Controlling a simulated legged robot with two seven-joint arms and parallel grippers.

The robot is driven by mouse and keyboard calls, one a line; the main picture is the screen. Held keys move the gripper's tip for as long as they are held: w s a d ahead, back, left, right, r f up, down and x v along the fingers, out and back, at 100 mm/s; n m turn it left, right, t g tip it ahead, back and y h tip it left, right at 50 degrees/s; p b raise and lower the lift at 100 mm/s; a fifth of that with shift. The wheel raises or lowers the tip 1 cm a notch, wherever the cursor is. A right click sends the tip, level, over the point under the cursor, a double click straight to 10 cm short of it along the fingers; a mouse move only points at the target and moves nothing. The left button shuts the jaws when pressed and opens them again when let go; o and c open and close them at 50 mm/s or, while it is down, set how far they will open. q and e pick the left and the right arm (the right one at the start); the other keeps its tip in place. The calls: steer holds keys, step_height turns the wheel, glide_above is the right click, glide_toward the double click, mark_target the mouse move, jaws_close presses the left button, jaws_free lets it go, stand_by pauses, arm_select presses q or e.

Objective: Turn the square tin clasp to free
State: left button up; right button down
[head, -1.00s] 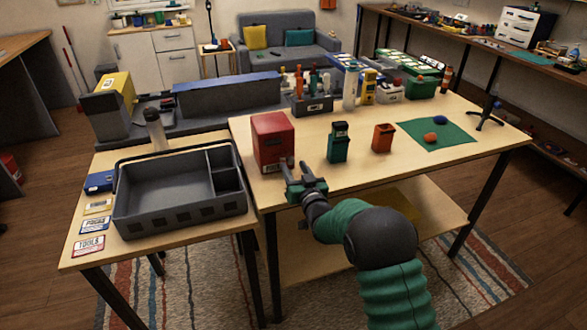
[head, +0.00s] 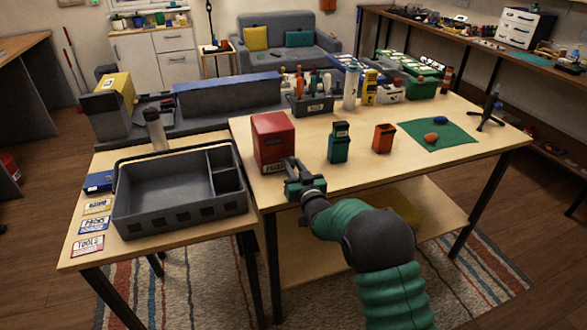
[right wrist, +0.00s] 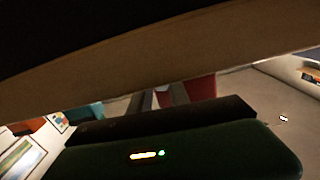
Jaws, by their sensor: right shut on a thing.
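The square tin (head: 271,135) is a red box with a pale label low on its front, at the front left of the wooden table. In the head view my right gripper (head: 291,165) is at the tin's lower front right corner, its fingers shut on a small part there. That part is hidden by the fingers; I take it to be the clasp but cannot tell which way it is turned. In the right wrist view, red surfaces of the tin (right wrist: 201,88) show beside the grey fingers (right wrist: 171,95). My left gripper is not in view.
A dark grey tray (head: 180,222) with compartments stands on the left table, beside label cards. The tabletop between tin and bin is clear.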

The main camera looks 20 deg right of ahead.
steer(key=shift+f+n, duration=0.1)
steer(key=shift+n, duration=0.3)
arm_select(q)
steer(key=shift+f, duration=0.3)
arm_select(e)
steer(key=c, duration=1.2)
jaws_free()
steer(key=shift+c, duration=0.2)
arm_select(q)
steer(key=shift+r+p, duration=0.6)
arm_select(e)
steer(key=s, duration=1.7)
steer(key=shift+d, duration=0.3)
